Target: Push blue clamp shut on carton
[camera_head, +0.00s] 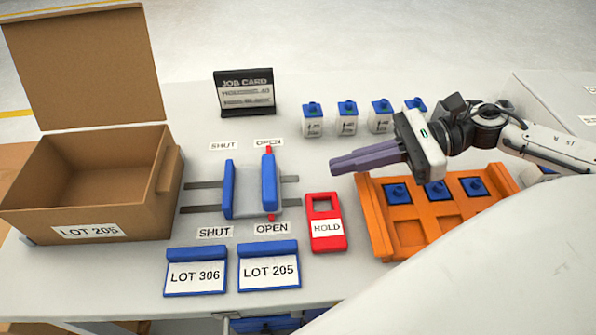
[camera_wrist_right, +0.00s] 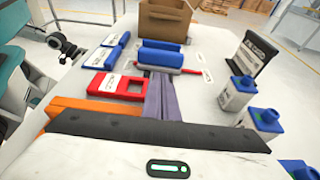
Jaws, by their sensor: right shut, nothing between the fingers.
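The blue clamp has a fixed-looking left jaw (camera_head: 228,190) and a taller right jaw (camera_head: 269,183) on grey rails. The right jaw, with red tips, lines up with the OPEN labels; a gap with a pale grey plate (camera_head: 245,205) separates the jaws. The open cardboard carton (camera_head: 95,200), marked LOT 205, stands left of the clamp. My right gripper (camera_head: 333,164) is shut and empty, its purple fingers pointing left, apart from the right jaw. In the right wrist view the fingers (camera_wrist_right: 160,98) point toward the clamp (camera_wrist_right: 160,58). My left gripper is not seen.
A red HOLD frame (camera_head: 326,236) lies right of the clamp, near an orange tray (camera_head: 380,226) with blue-topped pieces. Blue LOT 306 (camera_head: 195,272) and LOT 205 (camera_head: 269,267) holders lie in front. A job card (camera_head: 245,92) and several small blue-capped bottles (camera_head: 347,117) stand behind.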

